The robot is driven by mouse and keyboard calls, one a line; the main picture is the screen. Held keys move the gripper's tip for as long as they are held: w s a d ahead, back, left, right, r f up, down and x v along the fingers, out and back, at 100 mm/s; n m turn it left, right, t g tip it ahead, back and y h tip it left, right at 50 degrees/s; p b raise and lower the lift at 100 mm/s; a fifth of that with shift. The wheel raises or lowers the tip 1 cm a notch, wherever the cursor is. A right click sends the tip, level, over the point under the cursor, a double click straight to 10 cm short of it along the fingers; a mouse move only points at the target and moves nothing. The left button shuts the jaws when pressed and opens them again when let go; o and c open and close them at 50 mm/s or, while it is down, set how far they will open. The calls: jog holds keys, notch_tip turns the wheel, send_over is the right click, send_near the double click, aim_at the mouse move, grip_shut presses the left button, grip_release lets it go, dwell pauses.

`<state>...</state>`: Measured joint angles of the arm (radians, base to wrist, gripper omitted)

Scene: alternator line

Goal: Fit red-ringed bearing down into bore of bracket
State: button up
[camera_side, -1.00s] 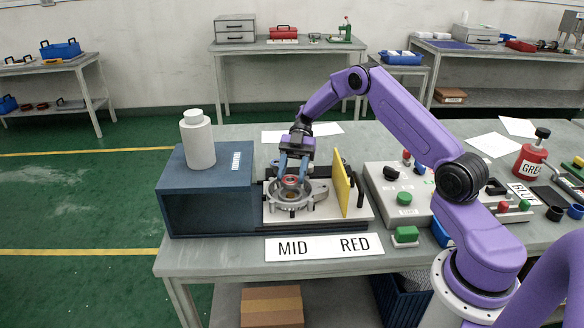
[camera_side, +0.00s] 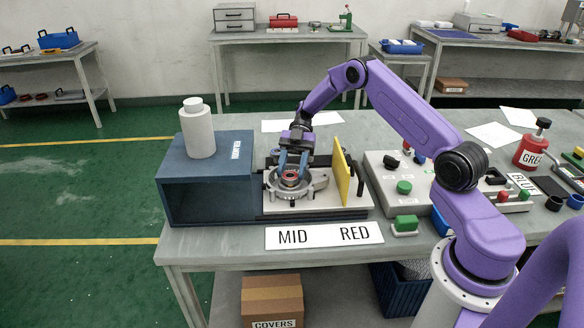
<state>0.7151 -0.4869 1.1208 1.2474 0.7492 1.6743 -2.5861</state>
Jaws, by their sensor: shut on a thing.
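The red-ringed bearing (camera_side: 290,178) is at the middle of the grey round bracket (camera_side: 272,188), over or in its bore. I cannot tell how deep it sits. My gripper (camera_side: 292,166) points down from above and is shut on the bearing, with its blue-grey fingers on either side. The bracket lies on a light fixture plate (camera_side: 330,207). The bearing's lower part and the bore are hidden by the bracket rim and fingers.
A yellow upright plate (camera_side: 341,172) stands just right of the bracket. A dark blue open box (camera_side: 205,185) with a white bottle (camera_side: 197,133) on top stands to the left. A grey button panel (camera_side: 395,180) is to the right. A MID RED sign (camera_side: 324,236) lies in front.

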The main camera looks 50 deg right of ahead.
jog(key=shift+f, duration=0.3)
dwell(0.4)
jog(key=o, duration=1.2)
jog(key=shift+f, duration=0.1)
jog(key=shift+c, duration=0.2)
jog(key=shift+d, duration=0.1)
jog(key=v, duration=0.7)
jog(key=shift+w+r, duration=0.15)
jog(key=shift+r, duration=0.1)
jog(key=shift+a+r, duration=0.2)
jog(key=shift+a, duration=0.05)
jog(key=s+a+r+m+h, duration=0.35)
jog(key=s+a, duration=0.25)
jog(key=a, duration=0.2)
jog(key=s+a+r+m+h, duration=0.2)
jog(key=s+a+r+h, duration=0.3)
jog(key=a, duration=0.3)
jog(key=s+d+m+t+h, duration=0.1)
jog(key=s+m+t, duration=0.4)
jog(key=s, duration=1.9)
jog(key=shift+s+d+f+t+h, duration=0.15)
jog(key=shift+d+f+t+h, duration=0.2)
jog(key=shift+t+h, duration=0.35)
